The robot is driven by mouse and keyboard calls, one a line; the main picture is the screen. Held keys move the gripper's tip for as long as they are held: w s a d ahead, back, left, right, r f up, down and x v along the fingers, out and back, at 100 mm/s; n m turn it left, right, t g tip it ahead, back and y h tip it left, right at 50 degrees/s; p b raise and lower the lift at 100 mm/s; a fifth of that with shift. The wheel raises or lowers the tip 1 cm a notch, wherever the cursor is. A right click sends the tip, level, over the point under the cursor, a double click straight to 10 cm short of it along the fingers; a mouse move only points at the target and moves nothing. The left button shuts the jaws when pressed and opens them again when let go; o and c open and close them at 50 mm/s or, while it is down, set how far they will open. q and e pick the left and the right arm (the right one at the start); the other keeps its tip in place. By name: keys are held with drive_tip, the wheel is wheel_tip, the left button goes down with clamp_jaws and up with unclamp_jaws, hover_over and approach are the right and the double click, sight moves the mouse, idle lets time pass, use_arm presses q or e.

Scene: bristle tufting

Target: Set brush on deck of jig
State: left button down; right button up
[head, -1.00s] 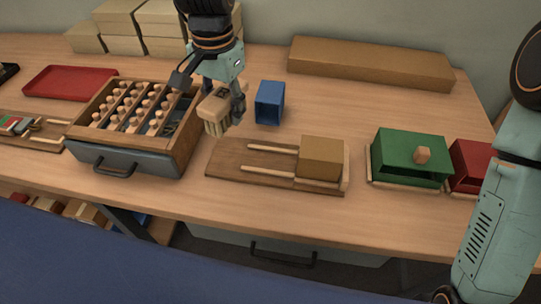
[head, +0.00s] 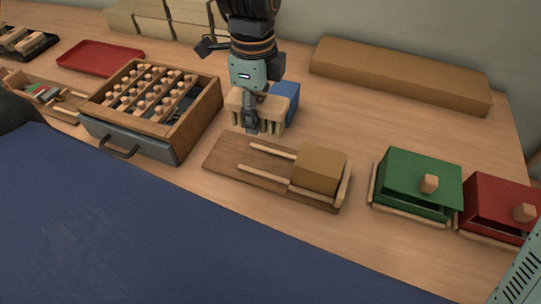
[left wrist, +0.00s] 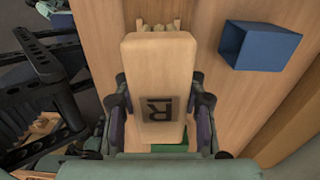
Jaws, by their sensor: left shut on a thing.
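The brush (head: 273,110) is a pale wooden block with bristle tufts hanging underneath. My left gripper (head: 250,118) is shut on it and holds it behind the jig, clear of it in the picture. In the left wrist view the brush (left wrist: 158,70) lies between the two fingers (left wrist: 160,115), with a dark R mark on its face. The jig (head: 228,160) is a brown board with two pale rails and a tan block (head: 320,168) at its right end. The left part of its deck is bare. My right gripper is out of view.
A blue open box (head: 287,92) stands just behind the brush. A wooden rack of pegs (head: 196,122) stands left of the jig. Green (head: 420,178) and red (head: 500,205) boxes stand to the right. A long brown block (head: 400,75) lies at the back.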

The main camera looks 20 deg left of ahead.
use_arm(q)
drive_tip(key=shift+s+a+f, duration=0.1)
drive_tip(key=shift+s, duration=0.05)
drive_tip(key=b, duration=0.2)
hover_over(257, 161)
drive_tip(key=shift+m, duration=0.3)
drive_tip(key=f, duration=0.6)
drive_tip(key=shift+w+f, duration=0.25)
drive_tip(key=shift+f, duration=0.05)
drive_tip(key=f, duration=0.2)
drive_tip(key=shift+s+f+b, duration=0.35)
drive_tip(key=shift+f+b, duration=0.05)
drive_tip(key=shift+w+f, duration=0.1)
drive_tip(key=shift+f, duration=0.1)
drive_tip(key=shift+w, duration=0.25)
drive_tip(key=shift+s+f, duration=0.15)
drive_tip(key=shift+s, duration=0.15)
drive_tip(key=shift+w+f, duration=0.2)
drive_tip(key=shift+f, duration=0.25)
drive_tip(key=shift+s, duration=0.1)
drive_tip(key=c, duration=1.1)
unclamp_jaws()
drive_tip(key=shift+s+r, duration=0.1)
drive_tip(key=shift+c, duration=0.2)
drive_tip(key=o, duration=0.4)
drive_tip(key=shift+w, duration=0.2)
drive_tip(key=shift+c, duration=0.2)
drive_tip(key=shift+s, duration=0.15)
